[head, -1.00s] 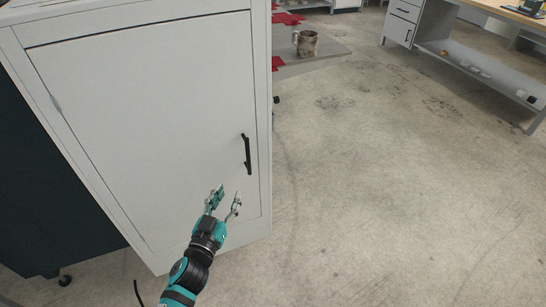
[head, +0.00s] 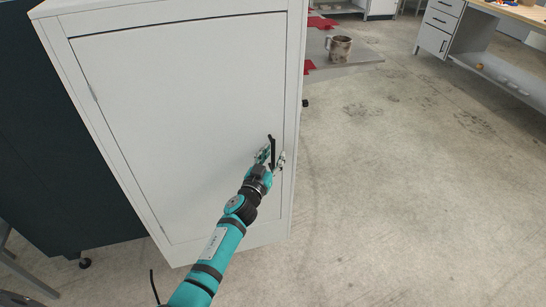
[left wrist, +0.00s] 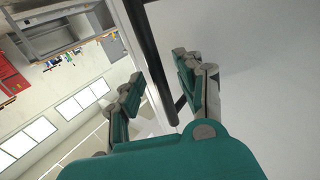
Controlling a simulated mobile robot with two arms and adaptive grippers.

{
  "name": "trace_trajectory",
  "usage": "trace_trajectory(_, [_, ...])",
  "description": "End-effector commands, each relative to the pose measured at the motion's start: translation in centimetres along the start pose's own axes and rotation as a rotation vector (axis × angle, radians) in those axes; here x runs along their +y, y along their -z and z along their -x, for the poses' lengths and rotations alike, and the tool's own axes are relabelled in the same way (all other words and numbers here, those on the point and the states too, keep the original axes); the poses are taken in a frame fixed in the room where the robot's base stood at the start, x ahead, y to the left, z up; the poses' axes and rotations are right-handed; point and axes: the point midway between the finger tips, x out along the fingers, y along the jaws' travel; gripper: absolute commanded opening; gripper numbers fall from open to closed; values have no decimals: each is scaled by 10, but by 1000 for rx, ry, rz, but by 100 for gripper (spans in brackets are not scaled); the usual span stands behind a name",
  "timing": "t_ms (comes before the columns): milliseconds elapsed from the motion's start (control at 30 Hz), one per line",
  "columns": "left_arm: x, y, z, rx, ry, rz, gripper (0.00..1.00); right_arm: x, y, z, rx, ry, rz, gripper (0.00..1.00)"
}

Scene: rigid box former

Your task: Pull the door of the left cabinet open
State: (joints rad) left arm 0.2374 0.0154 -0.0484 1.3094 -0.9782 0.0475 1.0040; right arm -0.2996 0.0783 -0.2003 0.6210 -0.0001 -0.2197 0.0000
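The left cabinet (head: 120,220) is a white metal box, and its door (head: 180,120) sits flush in the frame, closed. A black vertical bar handle (head: 272,143) is on the right side of the door; it also shows in the left wrist view (left wrist: 150,55). My left gripper (head: 271,157) is at the handle's lower part, with one finger on each side of the bar. In the left wrist view the gripper (left wrist: 158,73) has its fingers apart, with the bar running between them. I cannot tell if a finger touches it. My right gripper is not in view.
A low grey platform (head: 350,56) with a worn mug (head: 339,48) stands behind the cabinet's right side. A workbench with drawers (head: 438,22) is at the back right. The concrete floor (head: 410,200) to the right is clear.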

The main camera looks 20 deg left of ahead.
Motion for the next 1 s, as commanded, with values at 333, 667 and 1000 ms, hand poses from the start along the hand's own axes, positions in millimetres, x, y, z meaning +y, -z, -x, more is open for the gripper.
trace_trajectory(333, [0, 0, -3, -1, 0, 1, 34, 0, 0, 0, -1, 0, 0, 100])
trace_trajectory(667, [0, 0, -3, -1, 0, 0, 0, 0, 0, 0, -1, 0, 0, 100])
trace_trajectory(1000, [-1, 0, -3, -1, 1, 0, 0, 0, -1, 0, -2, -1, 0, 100])
